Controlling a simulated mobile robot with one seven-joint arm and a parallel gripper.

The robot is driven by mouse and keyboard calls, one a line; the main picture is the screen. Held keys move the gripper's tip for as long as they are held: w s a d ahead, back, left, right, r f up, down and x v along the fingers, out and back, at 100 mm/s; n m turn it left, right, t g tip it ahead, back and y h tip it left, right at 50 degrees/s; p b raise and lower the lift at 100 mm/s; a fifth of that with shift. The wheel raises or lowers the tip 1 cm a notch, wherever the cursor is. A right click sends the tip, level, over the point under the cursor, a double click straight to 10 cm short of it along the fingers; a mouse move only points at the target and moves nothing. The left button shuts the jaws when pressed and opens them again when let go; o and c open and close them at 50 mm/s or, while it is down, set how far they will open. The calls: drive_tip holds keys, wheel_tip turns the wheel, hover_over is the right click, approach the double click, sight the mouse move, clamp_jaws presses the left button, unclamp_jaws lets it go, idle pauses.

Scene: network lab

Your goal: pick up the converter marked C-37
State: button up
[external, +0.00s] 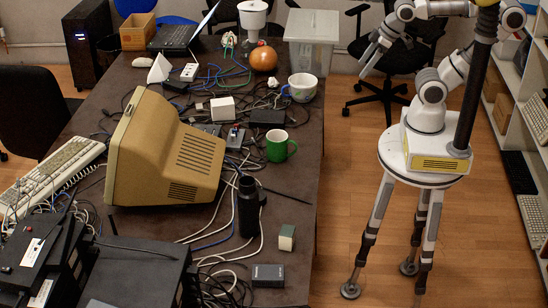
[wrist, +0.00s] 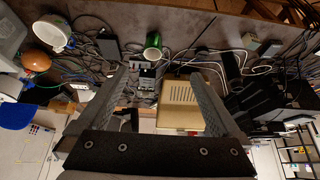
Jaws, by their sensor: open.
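I cannot read a C-37 marking in either view, so I cannot tell which device is the converter. Several small boxes lie on the dark table (external: 300,190): a white box (external: 222,108), a black box (external: 267,118), a grey box with small fittings (external: 235,138), a pale green-and-white block (external: 287,237) and a dark grey box (external: 268,275). My gripper (external: 372,52) is open and empty, raised beyond the table's right edge. In the wrist view my gripper (wrist: 158,82) has its fingers wide apart, with the fitted grey box (wrist: 146,80) seen between them at a distance.
A beige monitor (external: 165,155), a green mug (external: 281,146), a white bowl (external: 303,87), an orange ball (external: 263,58) and a black bottle (external: 248,205) stand among tangled cables. A clear bin (external: 312,42) is at the back right. The table's right strip is mostly bare.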

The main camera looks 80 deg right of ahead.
sight(272, 272)
idle(0.4)
